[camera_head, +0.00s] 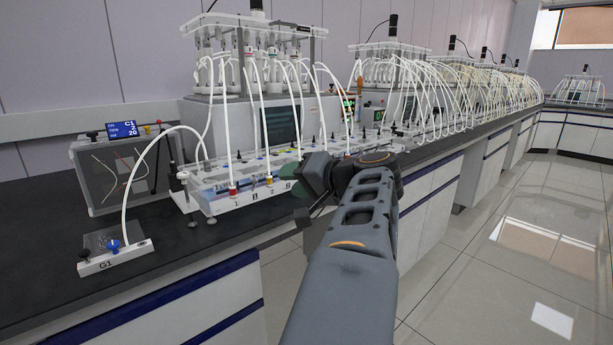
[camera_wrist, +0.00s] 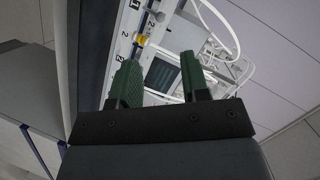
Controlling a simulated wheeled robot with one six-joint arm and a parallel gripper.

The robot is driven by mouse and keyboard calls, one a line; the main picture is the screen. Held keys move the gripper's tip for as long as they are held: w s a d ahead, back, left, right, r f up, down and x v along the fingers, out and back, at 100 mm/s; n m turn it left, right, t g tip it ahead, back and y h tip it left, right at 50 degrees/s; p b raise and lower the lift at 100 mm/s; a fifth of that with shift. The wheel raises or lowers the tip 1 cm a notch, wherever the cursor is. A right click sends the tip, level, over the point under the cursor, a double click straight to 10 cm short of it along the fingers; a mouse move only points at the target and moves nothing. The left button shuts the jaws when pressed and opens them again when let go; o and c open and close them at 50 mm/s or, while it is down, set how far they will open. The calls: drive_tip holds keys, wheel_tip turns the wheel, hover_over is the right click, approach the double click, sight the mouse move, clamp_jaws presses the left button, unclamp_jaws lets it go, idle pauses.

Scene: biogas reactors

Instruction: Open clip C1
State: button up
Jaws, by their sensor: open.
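I cannot pick out clip C1 for certain in either view. A white reactor tray (camera_head: 232,204) with numbered positions, coloured fittings and white tubes stands on the bench. A red fitting (camera_head: 233,190) is by number 1 and a yellow fitting (camera_head: 269,180) is further right. A small blue display (camera_head: 121,128) on the left seems to read C1. My gripper (camera_head: 303,200) is at the tray's front right edge. In the wrist view its green fingers (camera_wrist: 157,72) are apart and empty, with the numbered tray strip (camera_wrist: 128,32) and a yellow fitting (camera_wrist: 142,40) beyond them.
A white block marked G1 (camera_head: 115,259) with a blue knob sits at the bench's front left. A clear-fronted box (camera_head: 112,172) stands behind it. More reactors with many looping tubes (camera_head: 450,95) line the bench to the right. The floor (camera_head: 500,260) on the right is clear.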

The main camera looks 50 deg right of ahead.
drive_tip(key=shift+v, duration=1.65)
drive_tip(key=shift+p, duration=0.3)
